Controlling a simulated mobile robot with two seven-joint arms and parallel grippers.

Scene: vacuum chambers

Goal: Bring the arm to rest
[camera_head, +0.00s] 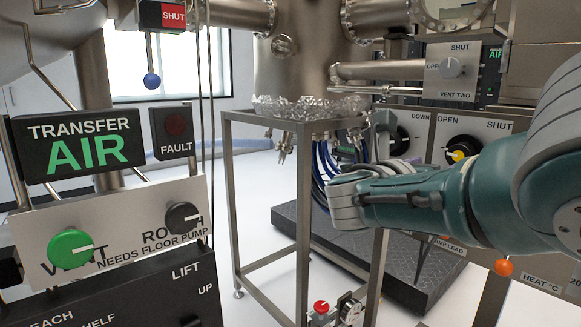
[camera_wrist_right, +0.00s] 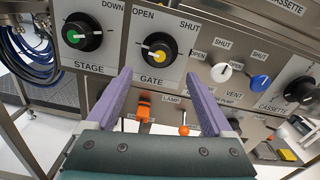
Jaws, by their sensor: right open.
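My right arm (camera_head: 450,195) reaches in from the right in the head view, across the front of the control panel. Its fingers cannot be made out there. In the right wrist view my right gripper (camera_wrist_right: 160,77) has its two purple fingers spread apart with nothing between them. The gripper faces a panel with a black GATE knob (camera_wrist_right: 158,52) with a yellow centre, just beyond the fingertips in the picture. I cannot tell whether either finger touches the panel. The GATE knob also shows in the head view (camera_head: 458,155), above my forearm. My left gripper is not in view.
A STAGE knob (camera_wrist_right: 85,34), a white knob (camera_wrist_right: 220,72), a blue knob (camera_wrist_right: 260,82) and orange levers, one a ball-ended lever (camera_wrist_right: 184,130), surround the gripper. A metal frame (camera_head: 304,230) stands left of my arm. A TRANSFER panel (camera_head: 120,235) stands at left.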

